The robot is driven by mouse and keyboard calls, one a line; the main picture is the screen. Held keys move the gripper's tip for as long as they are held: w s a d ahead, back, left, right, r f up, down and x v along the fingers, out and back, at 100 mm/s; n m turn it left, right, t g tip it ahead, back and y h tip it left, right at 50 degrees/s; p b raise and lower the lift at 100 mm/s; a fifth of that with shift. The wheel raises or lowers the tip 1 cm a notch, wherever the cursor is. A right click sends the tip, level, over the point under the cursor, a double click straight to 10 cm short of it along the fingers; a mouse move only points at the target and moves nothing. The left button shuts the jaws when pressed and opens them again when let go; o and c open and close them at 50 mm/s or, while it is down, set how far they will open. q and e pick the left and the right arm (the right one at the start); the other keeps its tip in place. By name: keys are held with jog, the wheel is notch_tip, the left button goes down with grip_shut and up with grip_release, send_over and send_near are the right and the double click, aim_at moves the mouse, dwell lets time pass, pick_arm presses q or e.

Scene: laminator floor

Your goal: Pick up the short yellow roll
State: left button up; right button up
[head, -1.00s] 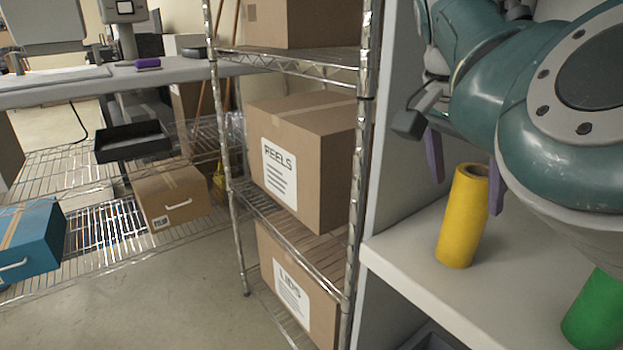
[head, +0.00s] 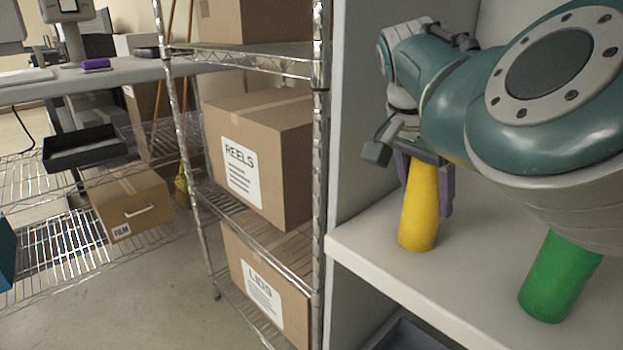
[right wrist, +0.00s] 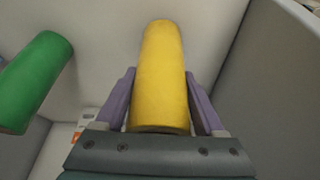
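The yellow roll (head: 419,210) stands on end on the pale shelf at the right of the head view. My right gripper (head: 424,190) is at its upper part, with one purple finger on each side. In the right wrist view the yellow roll (right wrist: 163,80) lies between the two fingers (right wrist: 160,85). Narrow gaps seem to show beside it, so the fingers look open around it rather than closed on it. The roll's top is hidden behind the gripper in the head view. My left gripper is not in view.
A green roll (head: 558,278) stands on the same shelf (head: 470,275), to the right; it also shows in the right wrist view (right wrist: 36,80). A grey side panel (head: 375,110) rises left of the yellow roll. A wire rack with cardboard boxes (head: 262,160) stands further left.

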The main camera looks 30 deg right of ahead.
grip_shut()
dwell(0.3)
jog(key=shift+r, duration=0.1)
